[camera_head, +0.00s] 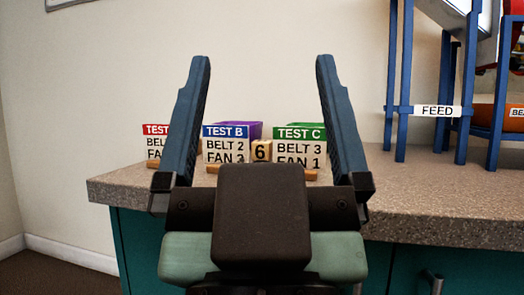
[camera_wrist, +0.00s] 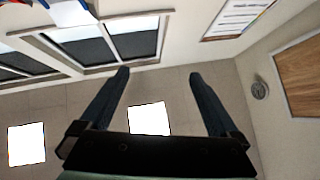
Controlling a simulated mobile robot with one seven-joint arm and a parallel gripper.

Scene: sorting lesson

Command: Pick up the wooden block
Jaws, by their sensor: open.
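The wooden block (camera_head: 261,150) is a small tan cube marked with a dark 6. It sits on the speckled counter (camera_head: 430,190) between the TEST B and TEST C cards, and its lower part is hidden behind my gripper. My gripper (camera_head: 262,62) is open and empty, with its two blue fingers spread wide and pointing up in the head view. It is in front of the counter and apart from the block. In the wrist view my gripper (camera_wrist: 158,75) points toward windows and the ceiling, and the block does not show there.
A TEST A-side red card (camera_head: 155,130) is partly hidden by the left finger. The TEST B card (camera_head: 226,146) and TEST C card (camera_head: 299,147) stand close beside the block. A purple thing (camera_head: 240,129) is behind. A blue FEED rack (camera_head: 403,80) stands at right; the counter before it is clear.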

